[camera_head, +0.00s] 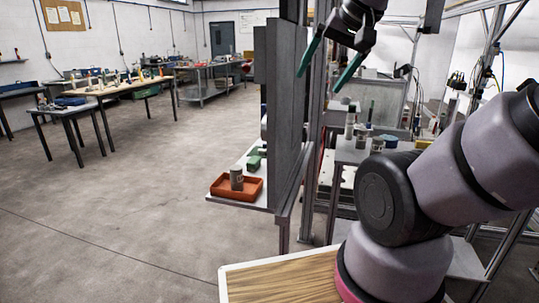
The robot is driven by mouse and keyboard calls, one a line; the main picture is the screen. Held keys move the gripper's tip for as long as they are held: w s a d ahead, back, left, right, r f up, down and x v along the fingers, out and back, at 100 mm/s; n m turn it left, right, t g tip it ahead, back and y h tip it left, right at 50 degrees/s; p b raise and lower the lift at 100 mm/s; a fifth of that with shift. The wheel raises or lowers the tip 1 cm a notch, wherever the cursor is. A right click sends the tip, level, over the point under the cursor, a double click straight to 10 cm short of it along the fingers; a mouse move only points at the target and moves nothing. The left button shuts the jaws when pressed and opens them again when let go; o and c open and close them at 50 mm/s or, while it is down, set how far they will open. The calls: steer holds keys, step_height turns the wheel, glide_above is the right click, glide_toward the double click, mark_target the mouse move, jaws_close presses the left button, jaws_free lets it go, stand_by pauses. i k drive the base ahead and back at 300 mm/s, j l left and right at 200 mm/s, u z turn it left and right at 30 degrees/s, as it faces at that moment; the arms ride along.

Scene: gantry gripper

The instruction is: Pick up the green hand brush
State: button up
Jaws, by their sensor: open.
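My gripper (319,82) hangs at the upper middle, its two green fingers spread apart with nothing between them. A small green object (254,162) lies on a white shelf (262,194) at the lower middle, behind an orange-red tray. It may be the green hand brush, but it is too small to tell. A grey upright panel hides part of the shelf. In the picture my gripper is above and to the right of the green object, well apart from it.
The orange-red tray (222,191) holds a grey cylinder (236,177). The tall grey panel (282,110) stands beside the shelf. Bottles and jars stand on a bench (345,154) to the right. Worktables (130,88) stand at the back left. The floor on the left is clear.

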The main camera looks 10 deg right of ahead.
mark_target(253, 164)
steer(key=i+j+z, duration=0.15)
steer(key=j, duration=0.2)
steer(key=i+j+z, duration=0.1)
steer(key=j, duration=0.25)
steer(key=i+j+z, duration=0.15)
steer(key=j, duration=0.25)
steer(key=i+j+z, duration=0.1)
steer(key=j, duration=0.3)
steer(key=i+j+z, duration=0.15)
steer(key=j, duration=0.25)
steer(key=i+j+z, duration=0.1)
steer(key=j, duration=0.3)
steer(key=i+j+z, duration=0.1)
steer(key=j, duration=0.25)
steer(key=i+j+z, duration=0.2)
steer(key=i+j, duration=0.15)
steer(key=j, duration=0.35)
